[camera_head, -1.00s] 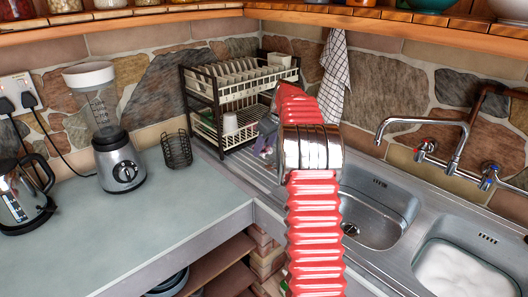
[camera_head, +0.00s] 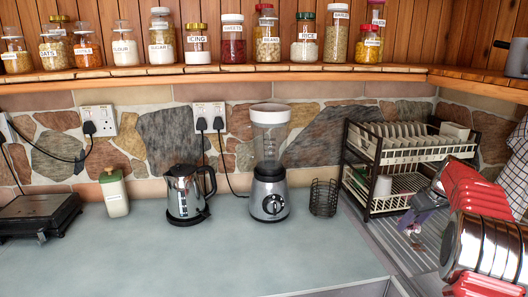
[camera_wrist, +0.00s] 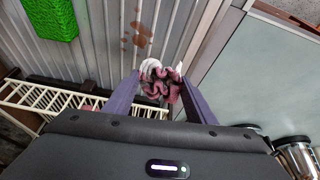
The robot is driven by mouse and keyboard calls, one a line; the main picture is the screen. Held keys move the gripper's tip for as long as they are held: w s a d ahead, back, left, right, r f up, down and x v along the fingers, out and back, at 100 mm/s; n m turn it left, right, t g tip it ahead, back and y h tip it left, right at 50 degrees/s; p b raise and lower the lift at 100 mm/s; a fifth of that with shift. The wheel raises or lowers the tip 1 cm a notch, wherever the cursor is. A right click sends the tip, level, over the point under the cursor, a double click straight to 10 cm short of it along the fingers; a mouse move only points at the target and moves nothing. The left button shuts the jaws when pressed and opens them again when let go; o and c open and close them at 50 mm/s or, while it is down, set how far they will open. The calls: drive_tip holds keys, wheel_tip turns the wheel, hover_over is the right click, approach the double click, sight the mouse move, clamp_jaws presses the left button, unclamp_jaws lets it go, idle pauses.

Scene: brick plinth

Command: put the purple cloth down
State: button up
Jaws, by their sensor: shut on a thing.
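The cloth (camera_wrist: 158,84) is a small crumpled bundle, dark pink-purple with white parts, between the purple fingers of my gripper (camera_wrist: 155,92) in the wrist view. My gripper is shut on it. Behind the cloth in that view is the ribbed metal draining board (camera_wrist: 100,45). In the head view my gripper (camera_head: 411,226) is at the right, over the draining board, in front of the dish rack (camera_head: 405,150). The cloth is small and partly hidden there. I cannot tell whether it touches the board.
A green sponge-like block (camera_wrist: 50,18) and brown stains (camera_wrist: 143,36) are on the draining board. The wire holder (camera_head: 323,198), blender (camera_head: 270,190) and kettle (camera_head: 184,190) stand along the back of the worktop (camera_head: 190,255), whose front is clear. A jar shelf (camera_head: 240,70) runs above.

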drive_tip(key=shift+m+h, duration=0.3)
drive_tip(key=shift+m, duration=0.6)
drive_tip(key=a, duration=0.9)
drive_tip(key=a+f, duration=0.1)
drive_tip(key=a, duration=0.8)
drive_tip(key=s+a+f, duration=0.1)
drive_tip(key=a, duration=0.9)
drive_tip(key=shift+s+f, duration=0.1)
drive_tip(key=shift+f, duration=0.05)
drive_tip(key=s+a, duration=0.1)
drive_tip(key=a, duration=0.2)
drive_tip(key=s+a+f, duration=0.1)
drive_tip(key=s+a, duration=0.1)
drive_tip(key=a, duration=0.2)
drive_tip(key=s+a, duration=0.2)
drive_tip(key=a, duration=0.1)
drive_tip(key=shift+s+a+f, duration=0.1)
drive_tip(key=shift+a+f, duration=0.15)
drive_tip(key=shift+a, duration=0.1)
